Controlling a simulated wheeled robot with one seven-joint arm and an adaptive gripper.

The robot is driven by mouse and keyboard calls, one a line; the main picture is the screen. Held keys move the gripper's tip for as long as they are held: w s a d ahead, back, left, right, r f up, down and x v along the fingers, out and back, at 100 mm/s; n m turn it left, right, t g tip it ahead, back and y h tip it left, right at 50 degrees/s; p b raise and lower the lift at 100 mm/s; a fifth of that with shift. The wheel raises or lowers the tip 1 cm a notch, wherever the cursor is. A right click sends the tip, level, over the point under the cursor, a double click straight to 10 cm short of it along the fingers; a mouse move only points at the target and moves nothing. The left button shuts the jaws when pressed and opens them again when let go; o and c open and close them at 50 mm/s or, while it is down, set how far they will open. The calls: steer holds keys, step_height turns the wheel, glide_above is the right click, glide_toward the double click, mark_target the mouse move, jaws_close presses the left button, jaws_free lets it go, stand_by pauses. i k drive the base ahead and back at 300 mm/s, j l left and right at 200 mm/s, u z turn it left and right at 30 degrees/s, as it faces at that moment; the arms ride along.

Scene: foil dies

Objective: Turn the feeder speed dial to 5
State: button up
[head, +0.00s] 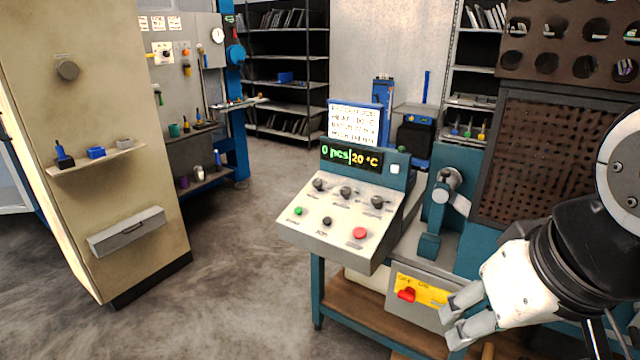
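A sloped control panel (312,241) stands in the middle of the head view. Three black dials sit in its upper row: a left dial (319,184), a middle dial (346,192) and a right dial (377,202). Their labels and settings are too small to read, so I cannot tell which is the feeder speed dial. The display (351,158) above them reads "0 pcs" and "20 °C". My gripper (450,324) is at the lower right, below and to the right of the panel. Its fingers look apart, with nothing seen between them, and it touches no dial.
Below the dials are a green button (298,211), a small black knob (327,221) and a red button (360,233). A red switch (406,294) on a yellow plate is near my gripper. A beige cabinet (120,200) with a round knob stands left. Floor between is clear.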

mark_target(317, 183)
steer(key=i+j+z, duration=0.2)
steer(key=i, duration=0.45)
steer(key=i+j+z, duration=0.2)
steer(key=i+j, duration=0.35)
steer(key=i+j+z, duration=0.2)
steer(key=i+j, duration=0.35)
steer(key=i, duration=0.15)
